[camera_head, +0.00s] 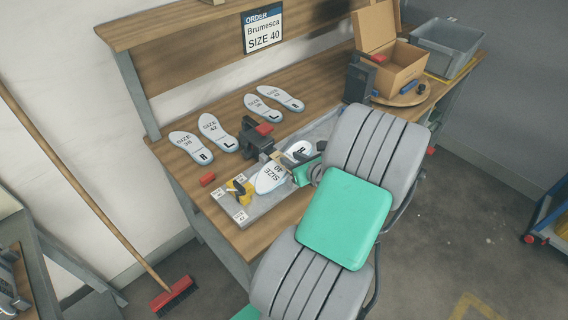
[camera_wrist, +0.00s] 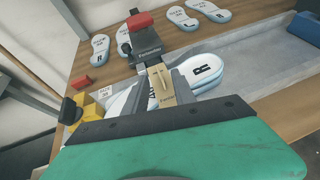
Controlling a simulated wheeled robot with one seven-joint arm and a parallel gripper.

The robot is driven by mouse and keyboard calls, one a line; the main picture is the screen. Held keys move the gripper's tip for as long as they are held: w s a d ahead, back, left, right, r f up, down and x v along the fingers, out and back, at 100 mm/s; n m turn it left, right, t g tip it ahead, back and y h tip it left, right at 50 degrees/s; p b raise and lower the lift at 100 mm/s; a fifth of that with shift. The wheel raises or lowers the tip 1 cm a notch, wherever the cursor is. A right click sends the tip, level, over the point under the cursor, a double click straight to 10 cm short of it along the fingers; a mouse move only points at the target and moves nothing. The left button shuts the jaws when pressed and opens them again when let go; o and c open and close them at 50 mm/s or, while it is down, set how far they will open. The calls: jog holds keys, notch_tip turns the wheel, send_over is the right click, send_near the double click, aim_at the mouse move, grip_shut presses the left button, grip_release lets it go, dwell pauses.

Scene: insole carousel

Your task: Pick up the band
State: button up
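A small tan band (camera_wrist: 161,88) shows in the wrist view in front of a black device with a red handle (camera_wrist: 141,38). My gripper (camera_wrist: 160,72) reaches toward it, with a grey finger on each side of the band. I cannot tell whether the fingers press on it. In the head view my gripper (camera_head: 284,160) is low over the bench beside the black device (camera_head: 258,137), and the band is small and partly hidden there. White insoles lie just below and beside the fingers, one marked SIZE 40 (camera_head: 270,177) and one marked R (camera_wrist: 205,75).
A grey tray (camera_head: 252,211) lies under the insoles, with a yellow-black block (camera_head: 240,188) at its left. A red block (camera_head: 207,179) and several other insoles lie on the wooden bench. An open cardboard box (camera_head: 393,75) and a grey bin (camera_head: 446,47) stand at the back right.

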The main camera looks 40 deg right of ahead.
jog(key=x, duration=0.2)
jog(key=shift+w+f, duration=0.15)
jog(key=shift+w, duration=0.2)
jog(key=shift+c, duration=0.4)
grip_shut()
dwell(0.6)
